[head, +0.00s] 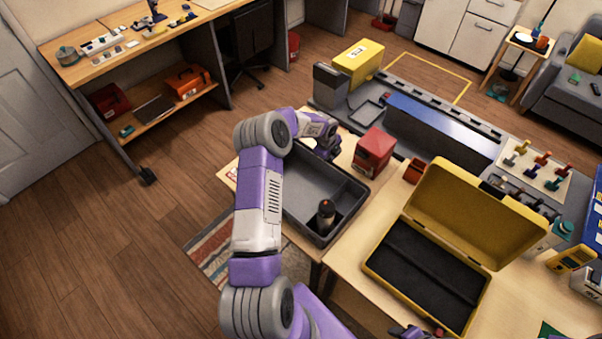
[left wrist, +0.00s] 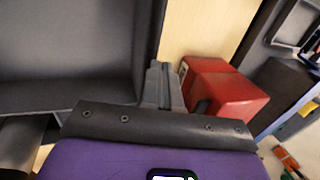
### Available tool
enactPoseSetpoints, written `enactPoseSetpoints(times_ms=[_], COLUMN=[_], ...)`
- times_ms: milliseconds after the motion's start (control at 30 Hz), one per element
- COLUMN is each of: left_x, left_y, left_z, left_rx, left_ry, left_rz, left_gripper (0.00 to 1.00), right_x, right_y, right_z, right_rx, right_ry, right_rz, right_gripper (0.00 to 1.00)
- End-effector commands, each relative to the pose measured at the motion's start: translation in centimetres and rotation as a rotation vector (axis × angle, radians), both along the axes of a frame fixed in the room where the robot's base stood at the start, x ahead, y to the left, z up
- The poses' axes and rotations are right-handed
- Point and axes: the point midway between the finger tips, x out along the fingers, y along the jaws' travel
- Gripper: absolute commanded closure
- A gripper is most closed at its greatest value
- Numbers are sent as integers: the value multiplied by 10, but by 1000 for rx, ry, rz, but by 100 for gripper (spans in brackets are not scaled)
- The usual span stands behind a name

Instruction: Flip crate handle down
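The grey crate (head: 293,208) stands on the wooden table, partly behind my left arm. A dark cylinder with an orange-brown top (head: 326,214) stands inside at its near right end. The crate's grey wall also fills the upper left of the left wrist view (left wrist: 70,45). My left gripper (head: 328,150) is at the crate's far end; in the left wrist view its grey fingers (left wrist: 163,85) are together beside the crate wall, with nothing visible between them. I cannot make out the crate handle. My right gripper (head: 415,333) only just shows at the bottom edge; its fingers are unclear.
A red box (head: 373,152) stands right of the crate, close to my left gripper; it also shows in the left wrist view (left wrist: 222,92). An open yellow case (head: 462,212) lies to the right. A grey bench unit with a blue-topped block (head: 440,125) stands behind.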

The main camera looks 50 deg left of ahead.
Motion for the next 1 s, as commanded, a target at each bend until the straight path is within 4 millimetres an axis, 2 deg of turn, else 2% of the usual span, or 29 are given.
enactPoseSetpoints(times_ms=[500,633,767,867,1000], left_x=[-1,-2,-4,-6,1], left_y=[0,-1,-5,-9,-8], left_z=[-4,1,20,43,72], left_rx=[-1,-1,0,3,5], left_ry=[4,3,1,-2,-7], left_rz=[0,-2,-8,-15,-13], left_gripper=[100,100,100,100,100], right_x=[0,0,0,0,0], right_y=[0,0,0,0,0], right_z=[-2,2,12,25,16], right_rx=[0,0,0,0,0], right_ry=[-1,-1,-1,-1,0], right_rz=[0,0,0,0,0], right_gripper=[57,57,57,57,57])
